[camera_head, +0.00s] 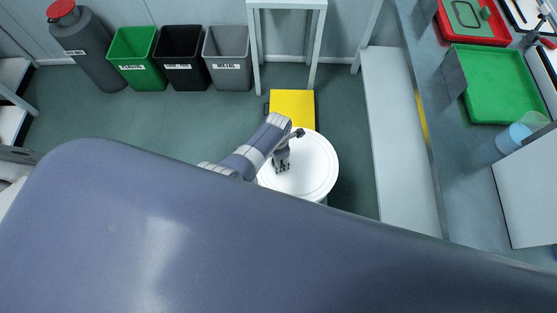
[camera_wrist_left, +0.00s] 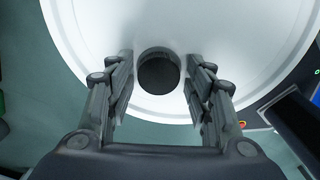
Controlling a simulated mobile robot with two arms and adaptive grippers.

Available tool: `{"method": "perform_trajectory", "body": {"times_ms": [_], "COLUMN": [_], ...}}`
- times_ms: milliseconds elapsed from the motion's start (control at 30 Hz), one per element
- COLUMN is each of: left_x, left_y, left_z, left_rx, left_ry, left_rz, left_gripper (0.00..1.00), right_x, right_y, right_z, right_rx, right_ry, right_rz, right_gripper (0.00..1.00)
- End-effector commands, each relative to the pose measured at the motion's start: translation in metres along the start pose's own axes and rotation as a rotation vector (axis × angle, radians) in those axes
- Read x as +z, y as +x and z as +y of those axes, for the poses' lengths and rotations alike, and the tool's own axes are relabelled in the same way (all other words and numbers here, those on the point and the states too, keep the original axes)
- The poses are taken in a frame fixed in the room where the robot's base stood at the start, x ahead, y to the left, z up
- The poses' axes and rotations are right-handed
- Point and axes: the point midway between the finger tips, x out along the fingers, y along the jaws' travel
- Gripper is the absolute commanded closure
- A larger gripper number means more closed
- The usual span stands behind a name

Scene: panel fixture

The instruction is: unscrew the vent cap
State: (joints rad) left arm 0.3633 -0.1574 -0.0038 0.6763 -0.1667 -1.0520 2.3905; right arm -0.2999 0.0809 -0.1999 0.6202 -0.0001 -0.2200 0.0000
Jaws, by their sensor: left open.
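The vent cap (camera_wrist_left: 158,73) is a short, dark, round cap on the white top of a round drum (camera_wrist_left: 245,45). In the head view the drum (camera_head: 318,170) stands on the floor near the middle, and I cannot make out the cap there. My left gripper (camera_head: 282,168) points down over the left part of the drum top. In the left wrist view my left gripper (camera_wrist_left: 159,66) is open, one finger on each side of the cap. Gaps show between the fingers and the cap. My right gripper is in neither view.
A yellow box (camera_head: 293,104) is just behind the drum, near a white stand (camera_head: 287,4). Green (camera_head: 134,55), black (camera_head: 180,55) and grey (camera_head: 227,55) bins line the wall beside a dark cylinder (camera_head: 88,50). A bench (camera_head: 455,135) with trays runs along the right.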

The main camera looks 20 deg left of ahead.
Motion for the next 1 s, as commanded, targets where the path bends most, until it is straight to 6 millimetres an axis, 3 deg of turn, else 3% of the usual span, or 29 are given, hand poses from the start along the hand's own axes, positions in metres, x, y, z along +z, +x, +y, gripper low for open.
{"method": "perform_trajectory", "body": {"times_ms": [1000], "left_x": [-0.0002], "left_y": [-0.0009], "left_z": [0.0014], "left_rx": [0.001], "left_ry": [0.814], "left_rz": [0.001], "left_gripper": [0.52], "right_x": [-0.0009], "right_y": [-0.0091], "right_z": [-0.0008], "right_rx": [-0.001], "right_ry": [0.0], "right_rz": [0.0], "right_gripper": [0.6]}}
